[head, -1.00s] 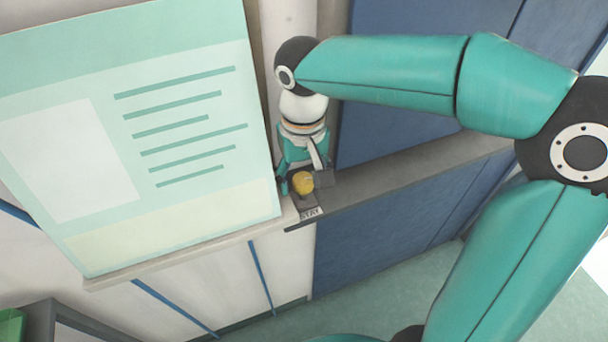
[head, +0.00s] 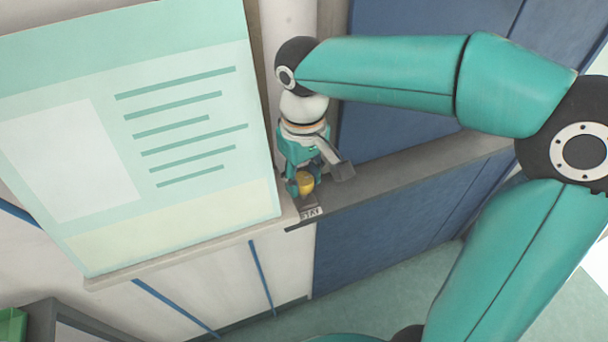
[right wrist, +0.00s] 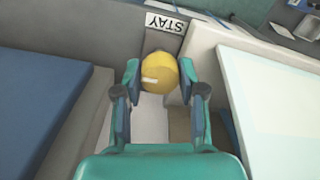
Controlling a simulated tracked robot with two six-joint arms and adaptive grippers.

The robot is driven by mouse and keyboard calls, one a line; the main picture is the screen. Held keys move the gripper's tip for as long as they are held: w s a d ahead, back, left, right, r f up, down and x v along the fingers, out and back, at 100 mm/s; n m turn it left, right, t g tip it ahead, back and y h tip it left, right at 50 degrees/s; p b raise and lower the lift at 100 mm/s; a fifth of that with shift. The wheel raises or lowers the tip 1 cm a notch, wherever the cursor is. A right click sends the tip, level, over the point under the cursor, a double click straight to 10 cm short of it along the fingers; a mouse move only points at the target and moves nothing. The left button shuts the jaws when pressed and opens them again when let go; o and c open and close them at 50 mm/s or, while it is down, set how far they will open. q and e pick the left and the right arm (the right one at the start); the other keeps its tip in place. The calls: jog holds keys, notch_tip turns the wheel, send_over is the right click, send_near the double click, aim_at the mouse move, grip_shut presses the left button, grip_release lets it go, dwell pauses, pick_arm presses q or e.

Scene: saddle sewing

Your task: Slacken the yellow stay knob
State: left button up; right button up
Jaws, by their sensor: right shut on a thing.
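The yellow stay knob (head: 304,184) sits on a small dark mount at the end of the grey ledge, just behind a label reading STAY (head: 311,212). In the right wrist view the knob (right wrist: 159,73) is round, with a pale mark on its face, and the label (right wrist: 164,22) shows upside down beyond it. My right gripper (head: 303,180) reaches down to the knob from behind. In the right wrist view its two teal fingers (right wrist: 158,80) stand on either side of the knob, shut on it. My left gripper is not in view.
A large pale green board (head: 130,130) stands close to the left of the knob. The grey ledge (head: 420,165) runs off to the right above blue panels (head: 380,240). A green object (head: 12,325) lies at the lower left corner.

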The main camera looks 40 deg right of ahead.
aim_at(303, 178)
jog(key=o, duration=1.1)
jog(key=shift+o, duration=0.2)
jog(key=shift+r, duration=0.1)
notch_tip(303, 178, up, 12)
